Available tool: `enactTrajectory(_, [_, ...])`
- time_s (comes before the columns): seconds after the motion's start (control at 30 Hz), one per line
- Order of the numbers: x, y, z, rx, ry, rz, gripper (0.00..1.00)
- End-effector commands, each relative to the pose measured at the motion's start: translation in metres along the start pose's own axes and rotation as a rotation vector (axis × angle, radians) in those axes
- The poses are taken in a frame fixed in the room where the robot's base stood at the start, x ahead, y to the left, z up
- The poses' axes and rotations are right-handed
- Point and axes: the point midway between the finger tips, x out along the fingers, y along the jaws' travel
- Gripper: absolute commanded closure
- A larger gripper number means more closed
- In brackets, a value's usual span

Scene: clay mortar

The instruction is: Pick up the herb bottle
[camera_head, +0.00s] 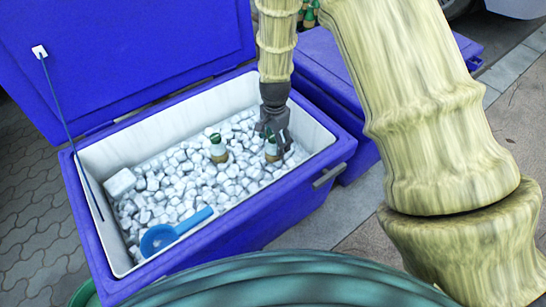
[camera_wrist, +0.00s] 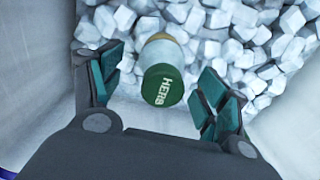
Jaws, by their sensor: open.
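The herb bottle (camera_wrist: 162,85) shows in the wrist view with its green cap, lettered HERB, facing the camera and a pale body behind it. My gripper (camera_wrist: 160,78) is open, with one finger on each side of the cap and visible gaps between. In the head view my gripper (camera_head: 275,140) reaches down into the right end of the cooler, at a bottle (camera_head: 271,154) partly hidden by the fingers. The bottle stands in the ice.
A blue cooler (camera_head: 255,222) with an open lid (camera_head: 120,55) holds ice cubes (camera_head: 180,185). A second green-capped bottle (camera_head: 218,150) stands left of my gripper. A blue scoop (camera_head: 160,238) lies at the front. Cooler walls surround the ice. Another blue cooler (camera_head: 325,62) stands behind.

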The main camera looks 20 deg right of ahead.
Motion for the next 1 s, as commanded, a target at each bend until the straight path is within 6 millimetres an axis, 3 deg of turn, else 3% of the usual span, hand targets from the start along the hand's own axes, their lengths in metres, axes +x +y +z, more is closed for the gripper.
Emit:
enactTrajectory(0.53, [0.049, -0.001, 0.005, -0.001, -0.001, 0.001, 0.24])
enactTrajectory(0.83, [0.051, -0.001, 0.005, -0.001, 0.000, 0.000, 0.24])
enactTrajectory(1.0, [0.051, -0.001, 0.005, -0.001, 0.000, 0.000, 0.55])
